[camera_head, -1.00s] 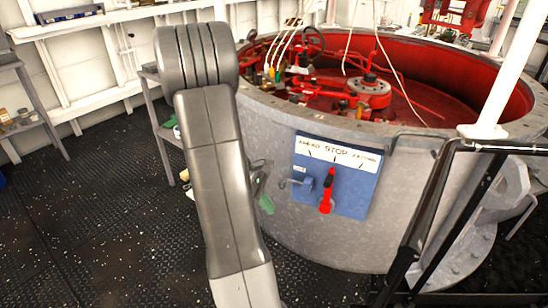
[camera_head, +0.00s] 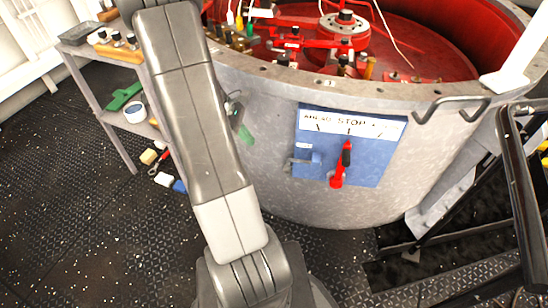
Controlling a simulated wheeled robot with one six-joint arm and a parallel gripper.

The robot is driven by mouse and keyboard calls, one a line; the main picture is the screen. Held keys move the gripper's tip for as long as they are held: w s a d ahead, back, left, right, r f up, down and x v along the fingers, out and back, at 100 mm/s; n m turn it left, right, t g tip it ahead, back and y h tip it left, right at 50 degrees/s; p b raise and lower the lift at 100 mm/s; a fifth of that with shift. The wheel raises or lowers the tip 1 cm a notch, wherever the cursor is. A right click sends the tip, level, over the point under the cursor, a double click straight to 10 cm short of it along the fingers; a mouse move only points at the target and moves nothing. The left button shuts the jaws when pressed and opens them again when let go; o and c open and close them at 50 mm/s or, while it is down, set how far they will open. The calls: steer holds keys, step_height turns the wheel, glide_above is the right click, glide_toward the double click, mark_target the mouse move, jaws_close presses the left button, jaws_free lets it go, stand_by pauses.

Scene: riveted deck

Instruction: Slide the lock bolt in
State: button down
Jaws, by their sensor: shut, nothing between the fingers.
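A blue panel (camera_head: 368,170) is fixed to the outside of the big round grey drum. On its left side, under a small white label, is the lock bolt (camera_head: 300,162), a blue-grey piece with a bent handle pointing left. Right of the bolt is a lever (camera_head: 337,180) with a red lower end and a dark upper part, standing nearly upright under the word STOP on a white plate (camera_head: 350,124). I cannot tell how far the bolt reaches toward the lever. My gripper does not show; my arm crosses the view left of the panel.
The drum (camera_head: 270,160) has red machinery inside. A small dark and green object (camera_head: 243,128) shows beside my arm at the drum wall. A side shelf (camera_head: 80,50) stands at left with small items below. A black railing (camera_head: 525,200) is at right.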

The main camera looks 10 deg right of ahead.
steer(key=d+r+b+x, duration=0.1)
steer(key=d+b+x, duration=0.1)
steer(key=x, duration=1.1)
steer(key=shift+s+b, duration=0.3)
steer(key=shift+b, duration=0.55)
steer(key=shift+d+f, duration=0.1)
steer(key=shift+d, duration=0.05)
steer(key=s+d+b, duration=0.1)
steer(key=s+d, duration=0.1)
steer(key=d, duration=0.4)
steer(key=shift+s+d+b, duration=0.35)
steer(key=shift+a, duration=0.1)
